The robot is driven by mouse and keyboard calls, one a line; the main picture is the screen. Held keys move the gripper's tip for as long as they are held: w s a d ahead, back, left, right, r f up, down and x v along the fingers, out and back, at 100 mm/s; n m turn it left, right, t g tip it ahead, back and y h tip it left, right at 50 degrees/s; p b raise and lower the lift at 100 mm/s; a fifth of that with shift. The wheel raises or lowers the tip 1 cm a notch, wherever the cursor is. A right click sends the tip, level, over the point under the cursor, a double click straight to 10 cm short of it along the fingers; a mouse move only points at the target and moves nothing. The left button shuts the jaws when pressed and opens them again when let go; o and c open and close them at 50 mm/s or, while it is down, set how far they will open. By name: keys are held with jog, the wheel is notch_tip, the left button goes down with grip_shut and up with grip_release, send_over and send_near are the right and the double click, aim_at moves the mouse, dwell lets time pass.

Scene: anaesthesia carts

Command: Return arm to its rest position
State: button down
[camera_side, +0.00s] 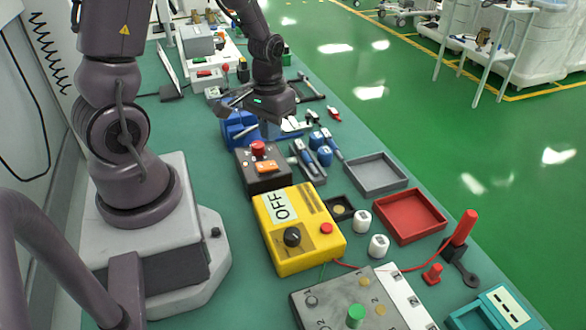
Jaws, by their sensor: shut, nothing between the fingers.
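My arm reaches over the far middle part of the green bench (206,190) in the side view. My gripper (270,128) hangs from the dark wrist and points down. It is shut with nothing held. It is beside the blue vise-like block (238,130) and behind the dark box with a red button (262,170). The fingertips are small and dark here, and their height above the bench is hard to tell.
A yellow box marked OFF (302,228) stands near the middle. A grey tray (400,187) and a red tray (440,222) lie to the right. A grey panel (310,308) and an upright red handle (463,228) are in front. More equipment crowds the far end.

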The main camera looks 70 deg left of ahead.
jog(key=shift+s+d, duration=0.1)
jog(key=shift+s, duration=0.05)
jog(key=shift+s+d+g, duration=0.25)
jog(key=shift+s+g, duration=0.15)
jog(key=shift+s, duration=0.15)
jog(key=s+d+r+m+t, duration=0.2)
jog(key=d+r, duration=0.3)
jog(key=r, duration=0.5)
jog(key=s+d+r+m+t, duration=0.2)
jog(key=d+r+m+t, duration=0.2)
jog(key=r, duration=0.7)
jog(key=shift+d, duration=1.25)
